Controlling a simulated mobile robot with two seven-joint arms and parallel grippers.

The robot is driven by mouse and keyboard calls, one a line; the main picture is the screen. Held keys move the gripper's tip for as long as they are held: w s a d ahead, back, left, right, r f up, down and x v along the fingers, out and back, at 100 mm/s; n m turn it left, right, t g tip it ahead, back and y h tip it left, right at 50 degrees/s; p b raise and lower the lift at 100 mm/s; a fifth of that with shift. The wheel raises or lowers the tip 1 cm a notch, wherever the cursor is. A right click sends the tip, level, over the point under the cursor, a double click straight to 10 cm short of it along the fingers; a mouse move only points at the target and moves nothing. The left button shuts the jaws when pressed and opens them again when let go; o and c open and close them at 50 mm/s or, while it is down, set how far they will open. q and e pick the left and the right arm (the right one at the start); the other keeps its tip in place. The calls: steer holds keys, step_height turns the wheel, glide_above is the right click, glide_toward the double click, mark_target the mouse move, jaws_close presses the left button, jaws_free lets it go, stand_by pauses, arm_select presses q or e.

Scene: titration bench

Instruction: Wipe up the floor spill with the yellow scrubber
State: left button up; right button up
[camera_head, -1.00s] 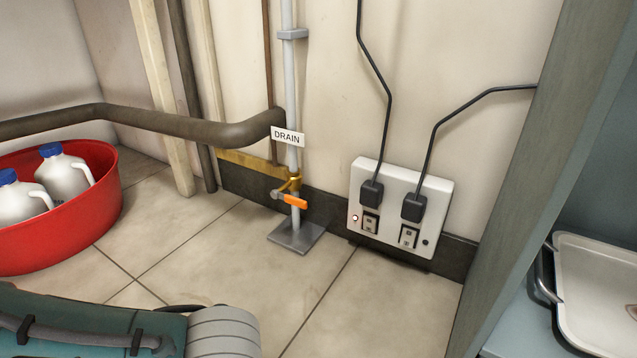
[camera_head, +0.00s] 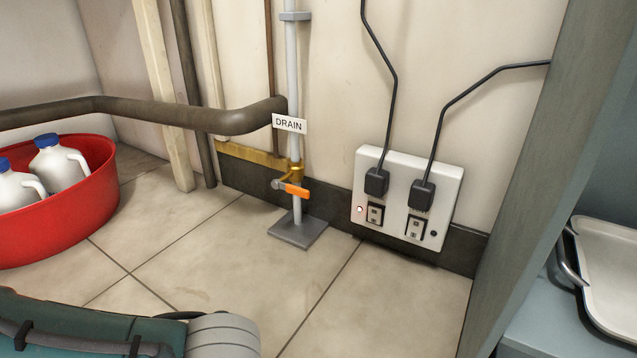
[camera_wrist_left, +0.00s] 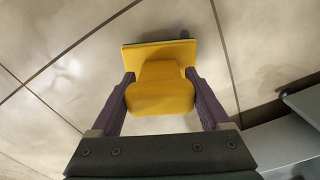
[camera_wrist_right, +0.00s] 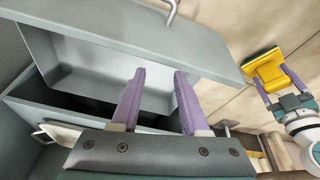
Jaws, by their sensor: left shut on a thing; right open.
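The yellow scrubber (camera_wrist_left: 160,98) is held between the two purple fingers of my left gripper (camera_wrist_left: 159,75), which is shut on it. The floor tiles lie beyond it in the left wrist view; I cannot tell whether it touches them. The right wrist view also shows the scrubber (camera_wrist_right: 268,72), with a dark green edge, in my left gripper. My right gripper (camera_wrist_right: 159,75) is open and empty, in front of an open grey drawer. The head view shows neither gripper, only part of my arm at bottom left.
A red tub (camera_head: 60,225) with white jugs (camera_head: 62,160) stands at left. A drain pipe (camera_head: 293,75) with an orange-handled valve (camera_head: 296,190) and a wall socket (camera_head: 408,200) are at the wall. A grey cabinet (camera_head: 550,150) and a white tray (camera_head: 610,260) are at right.

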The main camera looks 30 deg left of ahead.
arm_select(q)
steer(key=shift+f, duration=1)
arm_select(e)
steer(key=shift+f, duration=0.25)
arm_select(q)
steer(key=shift+w+d+b, duration=0.1)
steer(key=shift+w+b, duration=0.2)
steer(key=shift+w, duration=0.5)
arm_select(e)
steer(key=shift+s, duration=0.1)
arm_select(q)
steer(key=shift+w+d+r, duration=0.1)
steer(key=shift+w, duration=0.95)
arm_select(e)
steer(key=shift+w, duration=0.2)
arm_select(q)
steer(key=shift+w, duration=0.55)
arm_select(e)
steer(key=shift+s, duration=0.15)
arm_select(q)
steer(key=shift+w, duration=1.15)
steer(key=shift+d, duration=0.1)
steer(key=shift+s, duration=0.15)
arm_select(e)
steer(key=shift+r, duration=0.1)
